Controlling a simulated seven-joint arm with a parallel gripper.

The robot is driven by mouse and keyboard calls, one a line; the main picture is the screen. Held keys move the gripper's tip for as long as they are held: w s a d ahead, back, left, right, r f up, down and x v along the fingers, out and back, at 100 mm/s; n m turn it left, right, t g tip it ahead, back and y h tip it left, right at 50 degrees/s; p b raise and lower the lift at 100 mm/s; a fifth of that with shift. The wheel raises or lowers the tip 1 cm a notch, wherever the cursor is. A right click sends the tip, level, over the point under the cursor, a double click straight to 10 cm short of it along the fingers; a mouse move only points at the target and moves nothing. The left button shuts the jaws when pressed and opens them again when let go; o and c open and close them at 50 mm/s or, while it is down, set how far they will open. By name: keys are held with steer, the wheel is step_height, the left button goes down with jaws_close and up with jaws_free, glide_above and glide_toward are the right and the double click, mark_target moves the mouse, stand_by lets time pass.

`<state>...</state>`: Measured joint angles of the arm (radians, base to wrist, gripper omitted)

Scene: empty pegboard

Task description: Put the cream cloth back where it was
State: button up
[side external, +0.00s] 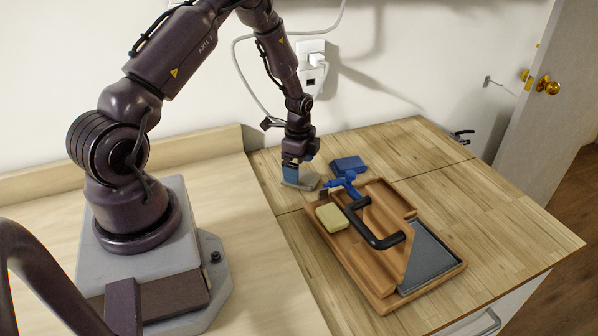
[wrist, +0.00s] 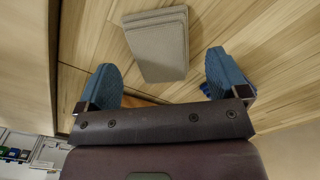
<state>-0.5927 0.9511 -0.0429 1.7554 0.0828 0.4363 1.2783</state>
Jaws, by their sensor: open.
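A folded cloth (wrist: 158,45), pale grey-beige, lies flat on the wooden worktop in the wrist view, ahead of and between my spread fingers. In the side view the cloth (side external: 304,181) shows partly beside and under my gripper (side external: 296,172), which points down close above it. My gripper (wrist: 164,80) is open, its two blue fingertips wide apart with nothing held between them. Whether the fingertips touch the cloth cannot be told. Part of the cloth is hidden behind the fingers in the side view.
A wooden tray (side external: 352,277) stands just right of my gripper, holding a pale yellow block (side external: 332,217), a black-handled tool (side external: 378,239) and a grey sheet (side external: 431,258). A blue tool (side external: 345,184) and blue box (side external: 348,166) are close by.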

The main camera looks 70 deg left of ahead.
steer(key=s+d+r+n+t, duration=0.1)
steer(key=d+r, duration=0.3)
steer(key=r, duration=0.5)
steer(key=s+d+r+n+t+y, duration=0.15)
steer(key=d+r, duration=0.25)
steer(key=r, duration=0.5)
steer(key=d+r+n, duration=0.1)
steer(key=d+r, duration=0.2)
steer(key=r, duration=0.5)
steer(key=s+d+r+n+t+h, duration=0.1)
steer(key=s+d+r+n+t, duration=0.2)
steer(key=s+d+r+n, duration=0.2)
steer(key=shift+s+d+r, duration=1.45)
steer(key=shift+s+d, duration=1.45)
steer(key=shift+s, duration=1)
steer(key=shift+n+h, duration=0.25)
